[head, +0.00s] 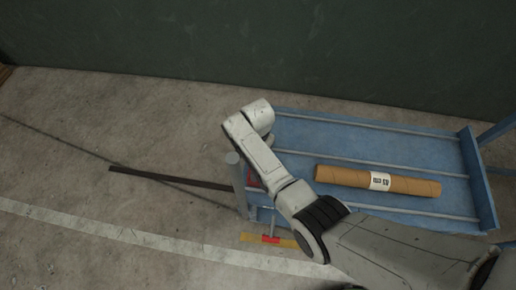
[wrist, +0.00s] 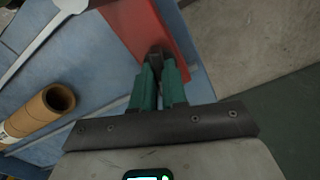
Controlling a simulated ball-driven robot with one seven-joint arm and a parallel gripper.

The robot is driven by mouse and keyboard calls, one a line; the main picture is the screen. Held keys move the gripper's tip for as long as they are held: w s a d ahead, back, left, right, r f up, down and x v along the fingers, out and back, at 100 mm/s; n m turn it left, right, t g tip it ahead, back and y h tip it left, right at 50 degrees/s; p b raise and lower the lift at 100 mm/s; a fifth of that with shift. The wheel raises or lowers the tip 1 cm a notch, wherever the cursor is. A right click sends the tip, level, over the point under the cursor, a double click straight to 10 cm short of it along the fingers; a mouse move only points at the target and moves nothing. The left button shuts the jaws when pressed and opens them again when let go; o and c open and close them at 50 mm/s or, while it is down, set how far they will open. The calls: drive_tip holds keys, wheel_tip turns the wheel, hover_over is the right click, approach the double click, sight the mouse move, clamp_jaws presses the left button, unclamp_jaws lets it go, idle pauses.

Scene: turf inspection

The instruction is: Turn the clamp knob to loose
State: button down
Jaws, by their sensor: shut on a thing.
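My gripper (wrist: 161,80) shows in the wrist view with its two green fingers close together. The fingertips are shut on a small dark piece, which I take to be the clamp knob (wrist: 158,51), in front of a red part (wrist: 145,22). The fingers cover most of the knob, so its turn position cannot be read. In the head view my arm hides the gripper and knob; only a bit of the red part (head: 253,180) shows beside my arm, at the left end of the blue rack (head: 380,147).
A brown cardboard tube (head: 345,178) with a white label lies on the rack; its open end (wrist: 59,97) shows in the wrist view. A grey post (head: 237,180) stands at the rack's left end. A dark bar (head: 165,178) sticks out left over open concrete floor. A dark green wall (head: 250,45) stands behind.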

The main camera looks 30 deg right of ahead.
drive_tip(key=shift+m, duration=1)
drive_tip(key=c, duration=1.2)
unclamp_jaws()
drive_tip(key=shift+o, duration=0.2)
drive_tip(key=shift+r, duration=0.15)
wheel_tip(320, 180, up, 10)
drive_tip(key=shift+r+p, duration=0.25)
drive_tip(key=shift+p, duration=0.2)
